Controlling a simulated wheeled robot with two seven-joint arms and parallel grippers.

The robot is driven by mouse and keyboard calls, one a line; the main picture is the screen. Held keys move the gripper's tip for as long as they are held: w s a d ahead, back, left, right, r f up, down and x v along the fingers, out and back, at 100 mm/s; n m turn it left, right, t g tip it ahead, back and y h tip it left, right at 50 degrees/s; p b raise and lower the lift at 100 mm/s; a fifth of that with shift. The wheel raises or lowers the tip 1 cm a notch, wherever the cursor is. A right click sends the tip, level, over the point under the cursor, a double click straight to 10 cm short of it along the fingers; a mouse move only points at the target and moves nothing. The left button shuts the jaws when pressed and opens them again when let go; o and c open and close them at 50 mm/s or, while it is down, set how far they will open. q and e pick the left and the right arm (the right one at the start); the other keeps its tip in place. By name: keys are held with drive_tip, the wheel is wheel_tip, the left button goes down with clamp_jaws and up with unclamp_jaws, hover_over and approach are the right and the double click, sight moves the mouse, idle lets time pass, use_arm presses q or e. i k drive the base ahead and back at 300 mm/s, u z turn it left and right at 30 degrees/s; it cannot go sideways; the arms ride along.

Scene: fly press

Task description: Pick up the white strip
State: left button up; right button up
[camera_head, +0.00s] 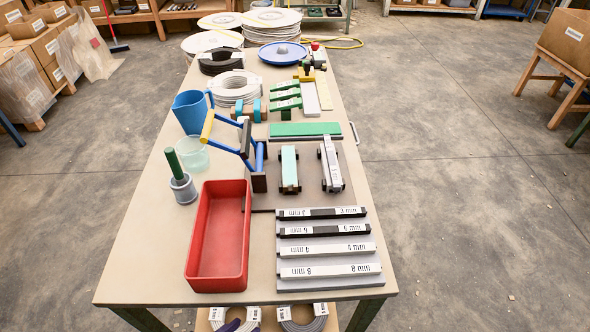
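Several white bars are in view, and I cannot tell which one is the white strip. On a grey board (284,220) at the table's near right lie a white bar marked 4 mm (310,250) and a white bar marked 8 mm (328,271). A pale bar (330,155) rests lengthwise on a small dark-footed stand. Neither of my grippers is in view.
An empty red tray (218,262) stands left of the grey board. Behind it are a blue-framed hand press (243,140), a blue jug (189,112), a translucent cup (192,155) and a green-handled tool (182,180). A green block (305,129) and coils (234,86) fill the far table.

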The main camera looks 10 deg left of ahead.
sight(316, 272)
drive_tip(key=k, duration=1)
drive_tip(key=u, duration=1.3)
drive_tip(key=i, duration=0.95)
drive_tip(key=z, duration=1.45)
